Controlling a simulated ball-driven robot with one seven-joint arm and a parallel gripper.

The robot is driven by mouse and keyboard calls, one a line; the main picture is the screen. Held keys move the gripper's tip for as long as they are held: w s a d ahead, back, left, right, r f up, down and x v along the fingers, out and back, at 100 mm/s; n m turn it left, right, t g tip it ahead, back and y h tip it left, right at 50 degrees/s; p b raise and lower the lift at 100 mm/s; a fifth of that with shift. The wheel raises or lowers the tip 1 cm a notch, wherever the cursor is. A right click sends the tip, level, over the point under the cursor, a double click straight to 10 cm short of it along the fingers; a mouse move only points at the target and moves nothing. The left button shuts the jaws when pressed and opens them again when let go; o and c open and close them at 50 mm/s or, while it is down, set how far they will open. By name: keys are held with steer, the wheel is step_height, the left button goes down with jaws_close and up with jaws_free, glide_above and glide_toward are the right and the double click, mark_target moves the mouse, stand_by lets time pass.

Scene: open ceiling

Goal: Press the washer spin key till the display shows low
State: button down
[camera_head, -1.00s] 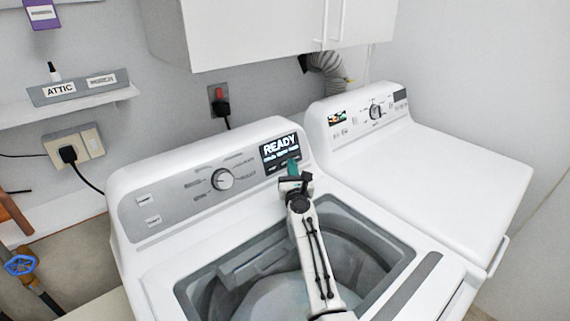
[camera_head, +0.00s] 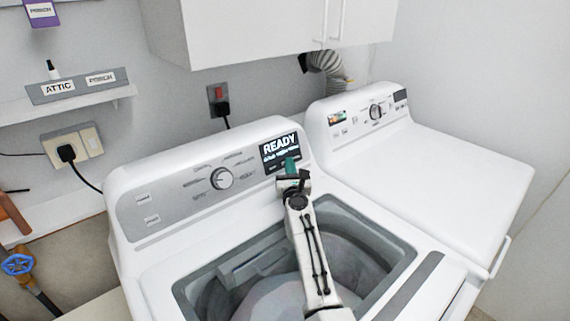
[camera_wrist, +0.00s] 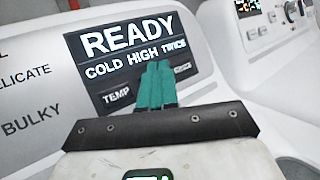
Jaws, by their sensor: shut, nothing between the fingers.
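The washer (camera_head: 165,190) is white with a grey control panel and an open top. Its dark display (camera_head: 281,150) reads READY; in the wrist view the display (camera_wrist: 125,38) also reads COLD HIGH TWICE. Below the text, a TEMP key (camera_wrist: 117,96) shows left of my fingers and another key (camera_wrist: 182,69), too small to read, shows right of them. The spin key is not visible; my fingers cover the space between those two keys. My gripper (camera_head: 290,162) is shut and empty, its green fingertips (camera_wrist: 157,66) in front of the display's lower part. I cannot tell whether they touch it.
A round dial (camera_head: 222,178) sits left of the display. A second white machine (camera_head: 440,160) stands close on the right. A white cabinet (camera_head: 250,35) hangs above. The open tub (camera_head: 340,245) lies beneath my arm.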

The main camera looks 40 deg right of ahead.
steer(key=shift+w+a+f+b, duration=0.1)
steer(key=shift+w+f+b, duration=0.15)
steer(key=shift+f, duration=0.2)
stand_by(0.4)
steer(key=shift+s, duration=0.15)
steer(key=shift+s+f+p, duration=0.1)
steer(key=shift+s+p, duration=0.4)
steer(key=shift+s, duration=0.1)
steer(key=s+r+p, duration=0.2)
steer(key=s+p, duration=0.1)
steer(key=shift+s, duration=0.1)
steer(key=shift+s+r+p, duration=0.2)
steer(key=shift+s+p, duration=0.55)
stand_by(0.5)
